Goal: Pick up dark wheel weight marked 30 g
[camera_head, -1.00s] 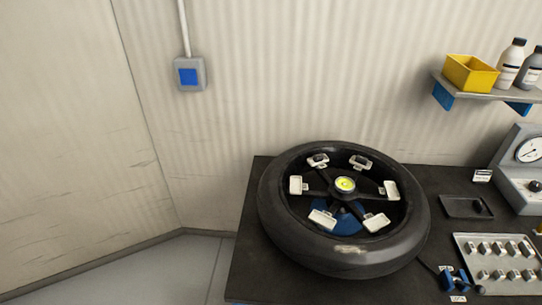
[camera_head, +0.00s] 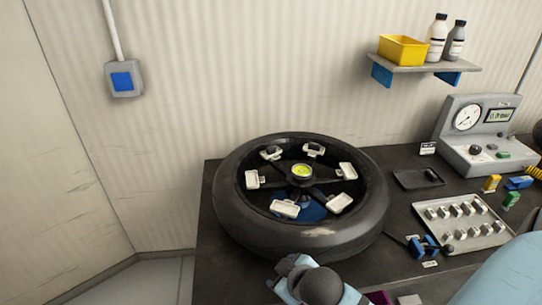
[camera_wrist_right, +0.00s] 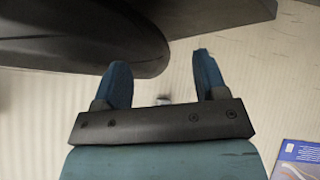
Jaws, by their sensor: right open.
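The motorcycle wheel (camera_head: 245,235) lies flat on the dark bench, with several small white holders around its rim. Rows of silvery weights (camera_head: 465,209) stand on a light tray. My right gripper (camera_wrist_right: 160,68) is open and empty in the right wrist view, with a dark rounded form, probably the tyre, beyond its left finger. My left gripper is not in view.
A small black tray (camera_head: 408,181) with a dark item lies right of the wheel. A gauge box (camera_head: 471,154) stands at the back right, below a shelf (camera_head: 425,67) holding a yellow bin and bottles. Blue clamp-like parts (camera_head: 424,246) lie at the front.

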